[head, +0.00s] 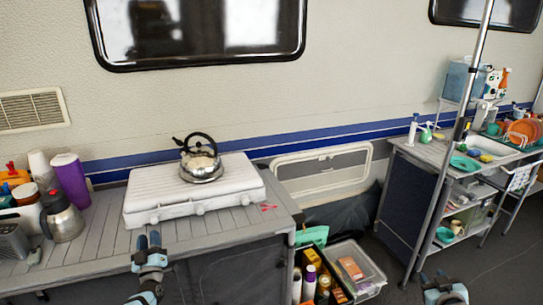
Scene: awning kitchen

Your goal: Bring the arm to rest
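My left gripper (148,241) is in front of the near edge of the grey slatted table (95,247), below the white camp stove. Its two dark fingers point up and away with a narrow gap between them, and nothing shows in it. My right gripper (433,276) is low at the bottom right, over the dark floor. Its fingers also look apart and empty. The lower parts of both arms are cut off by the bottom edge.
A kettle (203,168) stands on the white stove (160,198). A steel jug (62,218) and purple cup (70,180) stand at left. Open crates (372,278) sit right of the table. A sink unit (405,190) and metal pole (470,85) stand at right. Dark floor (490,280) is clear.

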